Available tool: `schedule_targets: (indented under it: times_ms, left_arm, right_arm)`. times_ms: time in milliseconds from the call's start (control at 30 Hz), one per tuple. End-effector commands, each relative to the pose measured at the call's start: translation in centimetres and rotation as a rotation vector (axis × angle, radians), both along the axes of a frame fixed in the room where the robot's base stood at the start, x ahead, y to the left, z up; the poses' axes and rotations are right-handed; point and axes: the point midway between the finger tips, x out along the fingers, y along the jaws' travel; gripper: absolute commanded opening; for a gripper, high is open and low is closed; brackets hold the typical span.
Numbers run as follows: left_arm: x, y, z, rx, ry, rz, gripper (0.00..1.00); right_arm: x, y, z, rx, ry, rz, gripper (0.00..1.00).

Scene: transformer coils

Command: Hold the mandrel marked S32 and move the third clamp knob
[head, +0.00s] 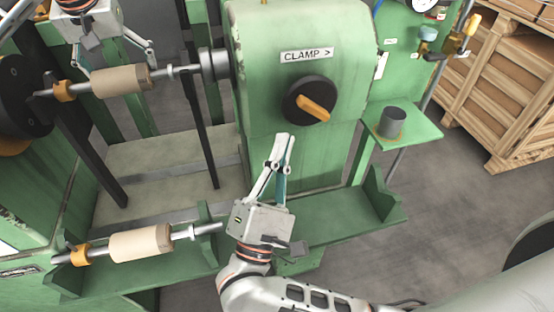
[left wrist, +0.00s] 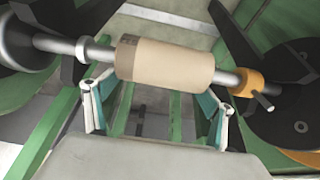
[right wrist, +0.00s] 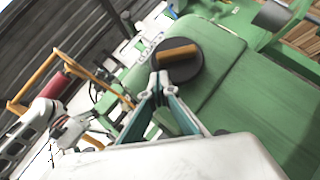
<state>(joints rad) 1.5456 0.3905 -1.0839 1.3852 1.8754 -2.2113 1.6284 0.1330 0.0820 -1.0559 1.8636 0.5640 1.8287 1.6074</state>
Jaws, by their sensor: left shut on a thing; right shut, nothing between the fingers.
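A mandrel with a beige tube (head: 120,80) and orange collar lies across the green machine's centres at upper left. My left gripper (head: 118,68) is shut on it, its fingers at the tube's two ends; the tube (left wrist: 165,60) fills the left wrist view between them. No S32 mark is readable. A black round clamp knob (head: 308,101) with an orange bar handle sits on the machine face below the "CLAMP >" label. My right gripper (head: 285,138) is shut and empty just below the knob. In the right wrist view its tips overlap the knob's lower edge; contact cannot be told.
A second mandrel with a beige tube (head: 140,243) rests in a green cradle at lower left. A green shelf (head: 415,129) with a dark cup (head: 391,122) stands right of the machine. A wooden crate (head: 505,90) is at far right. Grey floor is clear between.

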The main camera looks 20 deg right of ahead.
Motion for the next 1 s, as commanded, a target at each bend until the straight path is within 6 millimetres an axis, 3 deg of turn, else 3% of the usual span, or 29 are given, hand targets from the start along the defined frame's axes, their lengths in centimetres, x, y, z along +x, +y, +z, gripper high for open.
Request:
schedule_targets:
  times_ms: [33,333,1000]
  left_arm:
    - [-0.4,-0.9,-0.5,-0.012,0.013,-0.015,0.42]
    - [-0.4,-0.9,-0.5,-0.012,0.013,-0.015,0.42]
    - [-0.4,-0.9,-0.4,-0.012,0.013,-0.015,0.42]
  right_arm:
    - [0.7,-0.5,0.5,-0.001,-0.003,-0.001,0.00]
    - [3.2,-2.1,2.4,-0.002,-0.001,-0.002,0.00]
    - [3.5,-2.3,2.6,0.002,0.000,-0.001,0.00]
